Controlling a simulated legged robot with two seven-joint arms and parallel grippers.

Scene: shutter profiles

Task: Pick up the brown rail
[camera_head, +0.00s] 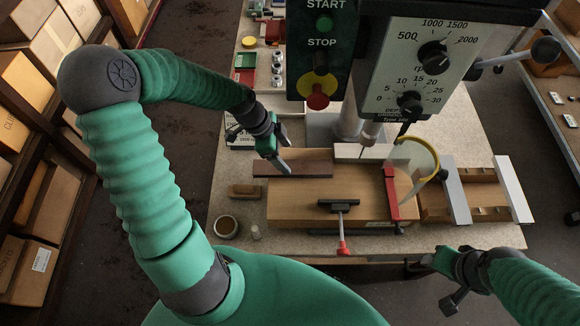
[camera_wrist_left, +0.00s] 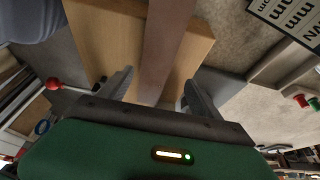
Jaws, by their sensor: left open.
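The brown rail (camera_head: 300,170) lies lengthwise at the back left of a wooden block under the drill press. My left gripper (camera_head: 278,163) is over the rail's left part, pointing down. In the left wrist view, the brown rail (camera_wrist_left: 168,45) runs between the two parted fingers of my left gripper (camera_wrist_left: 157,85). A gap shows on both sides, and the fingers hold nothing. My right gripper (camera_head: 450,275) is at the lower right, off the table's front edge and apart from the rail; its jaw opening is unclear.
The drill press (camera_head: 425,60) stands behind and above the wooden block (camera_head: 300,200). A black clamp (camera_head: 338,205) and a red bar (camera_head: 391,195) are on the block. A clear yellow-rimmed guard (camera_head: 415,165) is right. A wooden frame with pale rails (camera_head: 456,190) lies further right.

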